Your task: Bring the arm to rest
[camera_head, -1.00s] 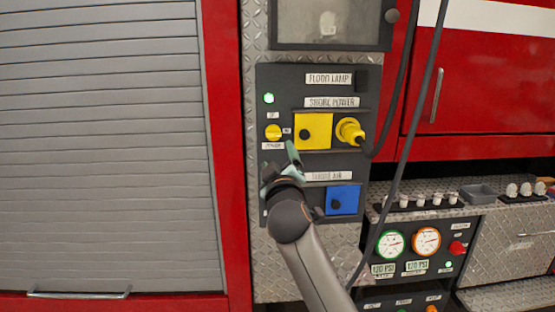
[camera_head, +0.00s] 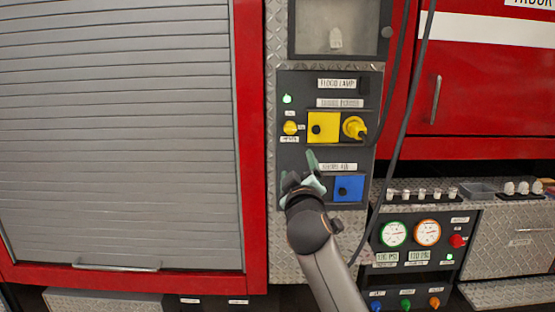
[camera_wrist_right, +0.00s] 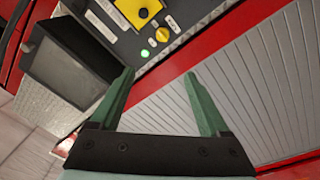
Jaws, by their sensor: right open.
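My right gripper (camera_head: 308,172) is in front of the lower part of the dark control panel (camera_head: 288,165), left of the blue cover (camera_head: 347,188). In the right wrist view its two green fingers (camera_wrist_right: 160,95) are spread apart with nothing between them. The panel's yellow cover (camera_head: 323,127) and yellow plug (camera_head: 354,127) are above the gripper in the head view. A yellow button (camera_head: 290,128) sits under a lit green lamp (camera_head: 287,99). The wrist view also shows the green lamp (camera_wrist_right: 145,53) and yellow button (camera_wrist_right: 173,24). My left gripper is not in view.
A grey roller shutter (camera_head: 120,130) in a red frame fills the left. Black cables (camera_head: 408,110) hang right of the panel. Gauges (camera_head: 427,232) and a shelf of small white fittings (camera_head: 422,194) are at lower right. A glass-fronted box (camera_head: 336,28) is above.

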